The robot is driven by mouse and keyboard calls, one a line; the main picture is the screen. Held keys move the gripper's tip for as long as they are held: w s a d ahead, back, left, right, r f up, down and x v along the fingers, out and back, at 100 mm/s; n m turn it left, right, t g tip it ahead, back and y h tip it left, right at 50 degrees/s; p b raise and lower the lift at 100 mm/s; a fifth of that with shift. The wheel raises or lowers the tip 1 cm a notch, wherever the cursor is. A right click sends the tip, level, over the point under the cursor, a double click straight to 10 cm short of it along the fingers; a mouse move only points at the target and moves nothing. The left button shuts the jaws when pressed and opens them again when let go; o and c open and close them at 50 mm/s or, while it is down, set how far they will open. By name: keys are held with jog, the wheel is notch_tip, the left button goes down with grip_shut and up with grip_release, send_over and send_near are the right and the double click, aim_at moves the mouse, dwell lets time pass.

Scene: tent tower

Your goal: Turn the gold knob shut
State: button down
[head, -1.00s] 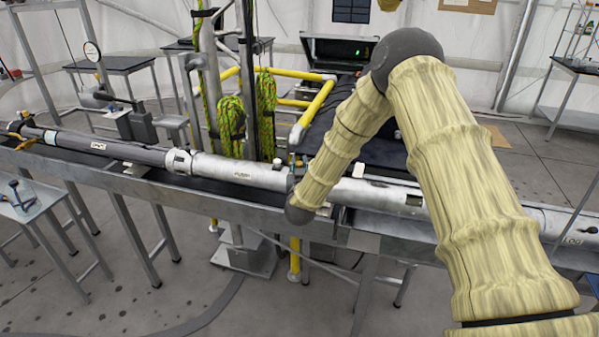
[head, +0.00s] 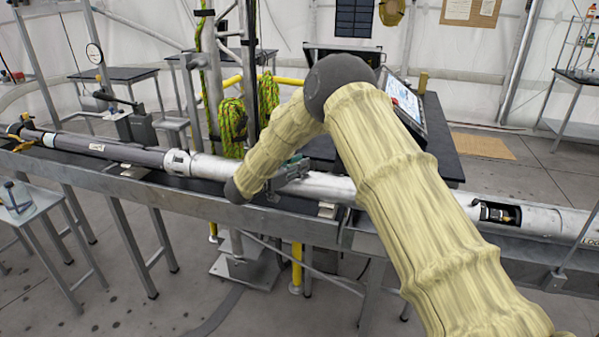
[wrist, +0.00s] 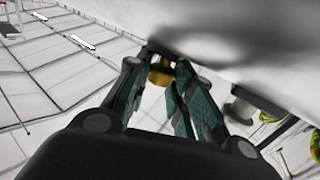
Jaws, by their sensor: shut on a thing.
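The gold knob (wrist: 160,76) shows in the wrist view between the fingertips of my gripper (wrist: 158,62), beside a large pale metal surface. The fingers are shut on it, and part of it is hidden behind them. In the head view my gripper (head: 300,166) is at the long silver tube (head: 330,187), near the middle of the bench, partly behind my arm. The knob cannot be made out in the head view. Its turn position cannot be told.
The tube lies along a long metal bench (head: 215,200). A cutout (head: 497,213) with brass parts opens in it at right. Green ropes (head: 231,127) hang from posts behind. A monitor (head: 405,102) and dark table stand behind my arm. A small side table (head: 25,205) is at left.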

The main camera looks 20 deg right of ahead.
jog(key=shift+w+a+m+g+h+b, duration=0.15)
jog(key=shift+m+g+h+b, duration=0.35)
jog(key=shift+g, duration=0.55)
jog(key=shift+w+d+m+g+h+b, duration=0.15)
jog(key=shift+m+g+b, duration=0.3)
jog(key=shift+m+g, duration=0.55)
jog(key=shift+a+g, duration=0.1)
jog(key=shift+g, duration=0.25)
jog(key=shift+r+m+g, duration=0.15)
jog(key=shift+m+g, duration=0.15)
jog(key=shift+g, duration=0.1)
jog(key=c, duration=1.2)
grip_release()
jog(key=shift+c, duration=0.2)
jog(key=shift+t, duration=0.4)
